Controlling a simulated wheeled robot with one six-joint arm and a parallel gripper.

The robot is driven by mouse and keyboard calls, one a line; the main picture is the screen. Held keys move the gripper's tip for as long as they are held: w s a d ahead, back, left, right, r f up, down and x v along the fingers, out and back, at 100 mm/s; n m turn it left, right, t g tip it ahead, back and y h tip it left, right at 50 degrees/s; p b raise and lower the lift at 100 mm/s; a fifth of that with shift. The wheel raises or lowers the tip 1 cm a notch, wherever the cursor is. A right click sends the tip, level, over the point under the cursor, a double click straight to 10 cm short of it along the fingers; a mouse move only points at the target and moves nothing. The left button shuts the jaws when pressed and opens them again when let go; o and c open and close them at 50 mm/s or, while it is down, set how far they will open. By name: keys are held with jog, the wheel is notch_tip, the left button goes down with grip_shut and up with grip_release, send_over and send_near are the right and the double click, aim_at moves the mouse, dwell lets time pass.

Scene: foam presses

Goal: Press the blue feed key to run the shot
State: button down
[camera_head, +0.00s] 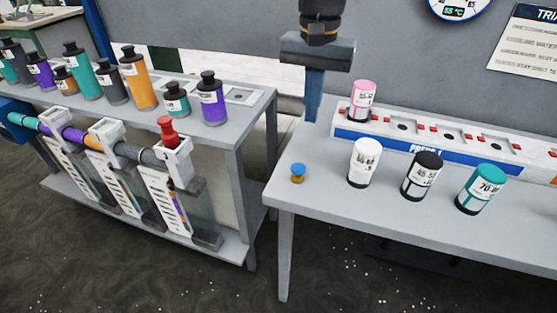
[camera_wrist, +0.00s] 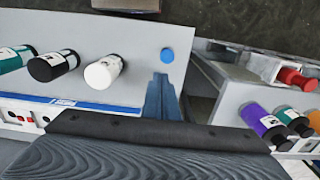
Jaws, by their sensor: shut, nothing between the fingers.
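The blue feed key (camera_head: 297,168) is a small round blue cap on an orange-brown stem. It stands near the left end of the grey press table (camera_head: 330,205). In the wrist view it shows as a blue disc (camera_wrist: 167,55) just past my fingertips. My gripper (camera_head: 312,117) points straight down with its blue fingers shut and empty. It is above and behind the key in the head view, apart from it in the picture. In the wrist view my fingertips (camera_wrist: 161,77) do not cover the key.
The white PRESS 1 rack (camera_head: 425,147) runs along the table's back, with a pink canister (camera_head: 363,100) in its left slot. White (camera_head: 362,163), black (camera_head: 422,176) and teal (camera_head: 481,188) canisters stand in front. A bottle bench (camera_head: 225,118) is at left, across a gap.

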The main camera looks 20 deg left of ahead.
aim_at(299, 167)
jog(key=shift+s+a+r, duration=0.15)
jog(key=shift+a, duration=0.3)
jog(key=shift+s+a+r, duration=0.1)
jog(key=shift+s+a, duration=0.05)
jog(key=shift+a, duration=0.3)
jog(key=shift+f, duration=0.1)
notch_tip(299, 167, down, 14)
jog(key=p, duration=0.3)
jog(key=shift+p, duration=0.35)
